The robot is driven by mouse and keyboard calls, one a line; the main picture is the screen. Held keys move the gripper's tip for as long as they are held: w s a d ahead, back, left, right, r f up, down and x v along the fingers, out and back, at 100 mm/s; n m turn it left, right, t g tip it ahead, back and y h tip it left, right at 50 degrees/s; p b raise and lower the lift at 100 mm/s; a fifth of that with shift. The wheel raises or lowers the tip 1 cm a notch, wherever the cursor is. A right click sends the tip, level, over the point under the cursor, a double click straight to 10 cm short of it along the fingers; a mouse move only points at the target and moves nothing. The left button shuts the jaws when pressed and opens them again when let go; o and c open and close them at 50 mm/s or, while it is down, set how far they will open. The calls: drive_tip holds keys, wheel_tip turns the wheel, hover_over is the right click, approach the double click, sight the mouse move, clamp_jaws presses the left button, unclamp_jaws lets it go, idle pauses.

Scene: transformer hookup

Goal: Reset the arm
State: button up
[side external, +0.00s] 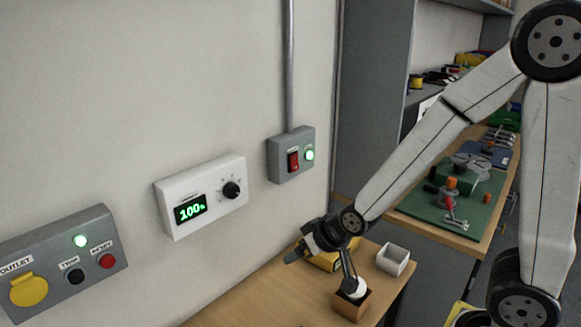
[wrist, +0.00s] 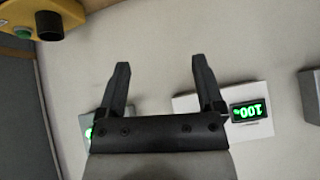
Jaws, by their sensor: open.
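My gripper (side external: 293,252) hangs above the wooden table near the wall, pointing left in the side view. In the wrist view my gripper (wrist: 160,62) has its two fingers well apart, with only bare wall showing between them. It is open and empty. My arm reaches down and left from the upper right of the side view.
On the wall are an outlet box (side external: 45,268) with a green light, a white dial box (side external: 215,203) reading 100%, and a switch box (side external: 285,165) with a lit green light. A yellow device (side external: 322,263) lies partly hidden behind my gripper. A white bin (side external: 393,259) and a brown holder (side external: 351,304) stand on the table.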

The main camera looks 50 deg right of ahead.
drive_tip(key=s+d+f+n+g, duration=0.1)
drive_tip(key=s+d+g, duration=0.1)
drive_tip(key=s+g, duration=0.3)
drive_tip(key=s, duration=0.3)
drive_tip(key=shift+s+d+f+n, duration=0.15)
drive_tip(key=shift+d+f+n, duration=0.1)
drive_tip(key=shift+d+n, duration=0.1)
idle(0.7)
